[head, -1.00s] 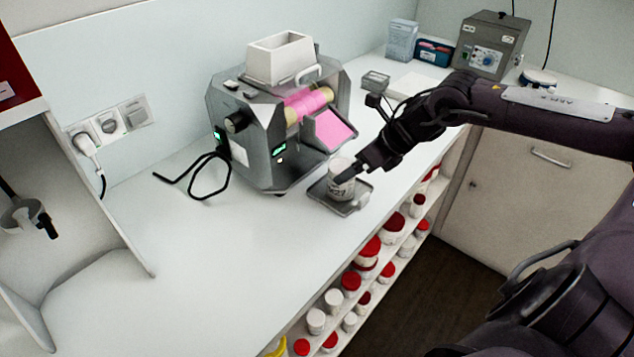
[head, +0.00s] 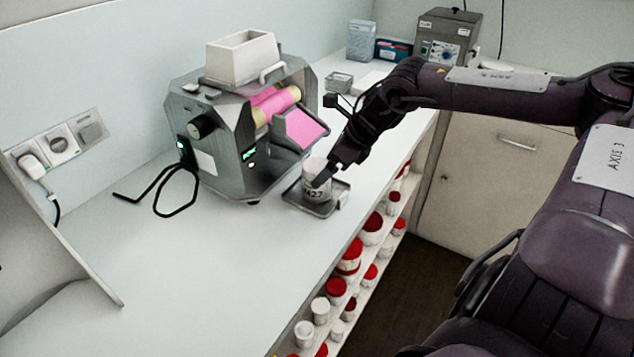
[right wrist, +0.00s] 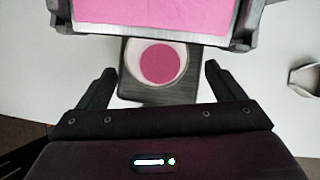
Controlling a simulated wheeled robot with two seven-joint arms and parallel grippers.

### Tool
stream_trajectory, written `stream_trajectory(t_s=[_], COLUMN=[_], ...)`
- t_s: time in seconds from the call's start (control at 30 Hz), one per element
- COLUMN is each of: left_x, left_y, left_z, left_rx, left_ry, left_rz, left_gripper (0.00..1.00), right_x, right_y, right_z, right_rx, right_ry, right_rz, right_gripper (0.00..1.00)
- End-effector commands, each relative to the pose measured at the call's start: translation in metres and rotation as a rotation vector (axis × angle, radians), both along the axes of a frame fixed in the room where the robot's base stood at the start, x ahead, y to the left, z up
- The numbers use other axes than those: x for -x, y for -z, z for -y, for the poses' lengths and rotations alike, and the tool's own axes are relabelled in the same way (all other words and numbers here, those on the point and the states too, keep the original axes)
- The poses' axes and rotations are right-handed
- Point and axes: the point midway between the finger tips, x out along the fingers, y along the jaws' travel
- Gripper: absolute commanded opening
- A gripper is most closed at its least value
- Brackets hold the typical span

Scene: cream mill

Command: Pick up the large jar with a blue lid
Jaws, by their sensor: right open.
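A white open jar (head: 315,193) with a printed label stands on a small grey tray (head: 335,205) in front of the mill. Pink cream (right wrist: 159,63) shows inside it in the right wrist view. No lid is on this jar. My right gripper (head: 322,178) is at this jar in the head view. In the right wrist view its open fingers (right wrist: 158,82) lie to either side of the jar with gaps; they hold nothing. I see no jar with a blue lid now. My left gripper is out of view.
The grey mill (head: 230,130) with pink rollers and a pink apron (head: 303,129) stands close behind the jar. A black cable loop (head: 178,190) lies left of it. Red- and white-lidded jars fill the shelves (head: 345,255) below. The front left counter (head: 190,280) is clear.

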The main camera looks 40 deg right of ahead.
Motion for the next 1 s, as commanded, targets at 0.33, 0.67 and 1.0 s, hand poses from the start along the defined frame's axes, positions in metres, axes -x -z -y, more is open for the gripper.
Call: stream_trajectory(t_s=[0.33,0.67,1.0], left_x=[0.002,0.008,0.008], left_y=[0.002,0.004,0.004], left_z=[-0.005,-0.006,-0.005], left_rx=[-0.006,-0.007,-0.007], left_ry=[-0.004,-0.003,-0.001], left_rz=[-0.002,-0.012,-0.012], left_gripper=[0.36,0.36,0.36], right_x=[-0.011,-0.016,-0.016], right_y=[0.027,0.032,0.032], right_z=[-0.008,-0.011,-0.011], right_rx=[0.002,-0.001,-0.001], right_ry=[0.001,0.001,0.001], right_rz=[-0.003,0.001,0.001], right_gripper=[0.89,0.89,0.59])
